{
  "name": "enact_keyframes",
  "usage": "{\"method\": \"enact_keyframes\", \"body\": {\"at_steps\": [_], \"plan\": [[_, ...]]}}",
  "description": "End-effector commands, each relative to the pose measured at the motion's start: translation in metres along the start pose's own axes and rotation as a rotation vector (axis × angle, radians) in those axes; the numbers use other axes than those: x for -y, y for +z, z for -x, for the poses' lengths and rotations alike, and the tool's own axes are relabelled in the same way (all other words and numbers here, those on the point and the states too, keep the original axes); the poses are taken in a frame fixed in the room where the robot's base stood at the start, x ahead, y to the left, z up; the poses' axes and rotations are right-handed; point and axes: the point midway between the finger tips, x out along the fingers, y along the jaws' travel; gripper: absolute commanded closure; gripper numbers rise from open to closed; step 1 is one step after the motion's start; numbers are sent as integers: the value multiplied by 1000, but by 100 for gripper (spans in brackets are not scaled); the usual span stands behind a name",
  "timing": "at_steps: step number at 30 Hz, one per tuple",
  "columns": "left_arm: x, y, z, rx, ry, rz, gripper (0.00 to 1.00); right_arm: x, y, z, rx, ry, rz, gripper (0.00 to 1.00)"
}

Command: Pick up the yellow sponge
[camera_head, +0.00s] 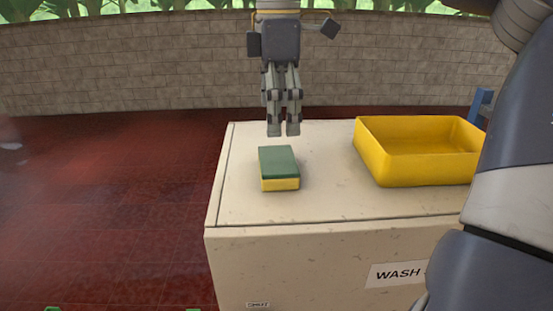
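The yellow sponge (279,169) lies flat on the pale cabinet top (320,207), left of its middle. It is a block with a green upper layer and a yellow lower layer. My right gripper (283,131) points straight down above and a little beyond the sponge, with its fingertips apart from it. Its two fingers show side by side with a narrow gap. The angle does not show how far apart they are. Nothing is seen between them. My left gripper is not in view.
A yellow open bin (420,177) stands on the cabinet to the right of the sponge and looks empty. A label reading WASH (397,274) is on the cabinet front. A stone wall (150,68) runs behind. Red floor (100,210) lies open at the left.

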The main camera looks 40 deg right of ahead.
Motion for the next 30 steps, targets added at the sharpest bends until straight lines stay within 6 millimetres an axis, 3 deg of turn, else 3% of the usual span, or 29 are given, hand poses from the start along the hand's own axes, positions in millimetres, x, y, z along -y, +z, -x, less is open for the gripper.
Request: {"method": "enact_keyframes", "body": {"at_steps": [3, 7, 11, 18, 24, 30], "plan": [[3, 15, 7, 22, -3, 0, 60, 0, 1, -19, -2, -6, 2, 0], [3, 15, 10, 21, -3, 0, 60, 0, 0, -34, -3, -3, 1, 0], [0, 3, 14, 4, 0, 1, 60, 0, 0, -41, -3, -3, 1, 0], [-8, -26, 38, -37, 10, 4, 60, -2, -2, -69, -5, -6, 2, 0], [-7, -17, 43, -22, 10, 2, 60, -2, -2, -90, -5, -1, 0, 0], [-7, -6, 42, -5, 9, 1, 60, -3, -2, -91, -5, 1, -1, 0]]}}
